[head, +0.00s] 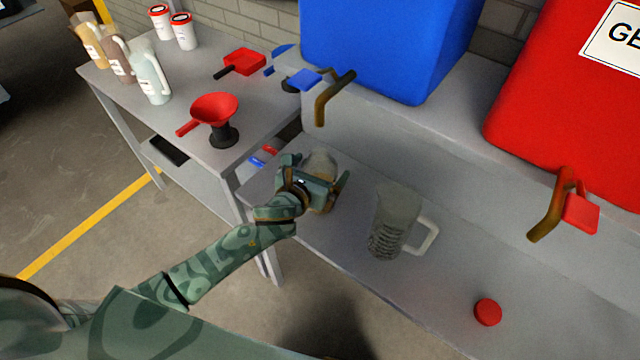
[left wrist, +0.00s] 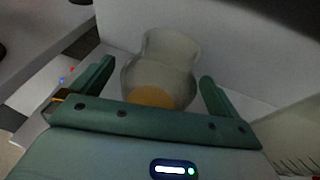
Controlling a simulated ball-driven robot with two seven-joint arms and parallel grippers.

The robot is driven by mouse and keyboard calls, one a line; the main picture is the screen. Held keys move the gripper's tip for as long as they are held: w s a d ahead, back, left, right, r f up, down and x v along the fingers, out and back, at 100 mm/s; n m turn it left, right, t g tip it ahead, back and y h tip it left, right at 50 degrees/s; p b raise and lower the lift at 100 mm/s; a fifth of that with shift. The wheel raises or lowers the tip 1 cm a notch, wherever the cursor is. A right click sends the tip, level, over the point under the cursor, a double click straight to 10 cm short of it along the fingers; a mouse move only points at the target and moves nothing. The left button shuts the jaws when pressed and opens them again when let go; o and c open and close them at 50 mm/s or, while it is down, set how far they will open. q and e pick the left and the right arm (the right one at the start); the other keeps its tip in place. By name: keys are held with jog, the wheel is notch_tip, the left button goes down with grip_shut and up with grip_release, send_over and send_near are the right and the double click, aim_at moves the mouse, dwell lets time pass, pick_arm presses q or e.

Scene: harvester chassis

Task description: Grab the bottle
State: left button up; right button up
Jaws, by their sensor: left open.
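The bottle (head: 320,162), a pale grey, cloudy vessel, stands on the grey bench below the blue tank, partly hidden by my left gripper (head: 317,178). In the left wrist view the bottle (left wrist: 165,60) shows a narrower neck, a wide body and an orange round patch at its near side. My left gripper (left wrist: 155,88) is open, with one finger on each side of the bottle and a visible gap on both sides. My right gripper is not in view.
A clear measuring jug (head: 398,215) with a handle stands close to the right. A red cap (head: 488,312) lies further right. Brass taps (head: 333,95) hang from the blue tank (head: 390,45) and red tank. A side table (head: 170,110) holds a red funnel (head: 214,108) and several containers.

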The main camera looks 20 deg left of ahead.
pick_arm(q)
jog(key=shift+w+f, duration=0.1)
jog(key=shift+w, duration=0.3)
jog(key=c, duration=1.9)
